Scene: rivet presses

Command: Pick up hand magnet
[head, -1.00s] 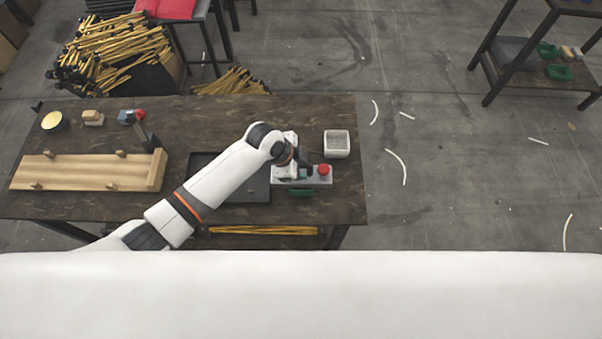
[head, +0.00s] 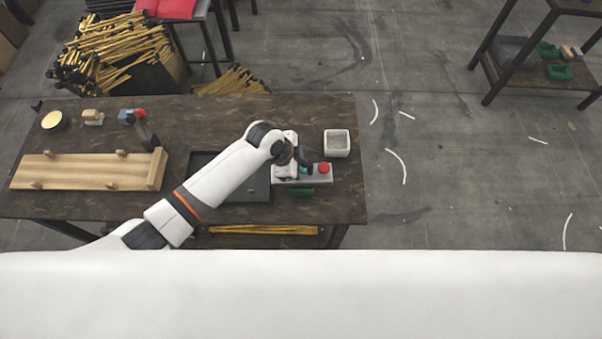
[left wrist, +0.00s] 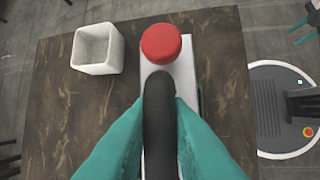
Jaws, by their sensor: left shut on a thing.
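The hand magnet is a pale flat bar (head: 318,180) with a red round knob (head: 323,168) at its right end, near the table's front right corner. In the left wrist view its red knob (left wrist: 161,43) and black curved handle (left wrist: 159,120) show clearly over the pale body. My left gripper (head: 305,168) is above the bar. Its teal fingers (left wrist: 160,105) are shut on the black handle, one on each side. The wrist and fingers hide part of the bar in the head view. I cannot tell whether the bar is clear of the table. My right gripper is not in view.
A white square container (head: 337,143) stands just behind the magnet. A green piece (head: 301,192) lies in front of it. A dark tray (head: 262,190) is partly under my left arm. A wooden board (head: 85,171) and small items are on the table's left side.

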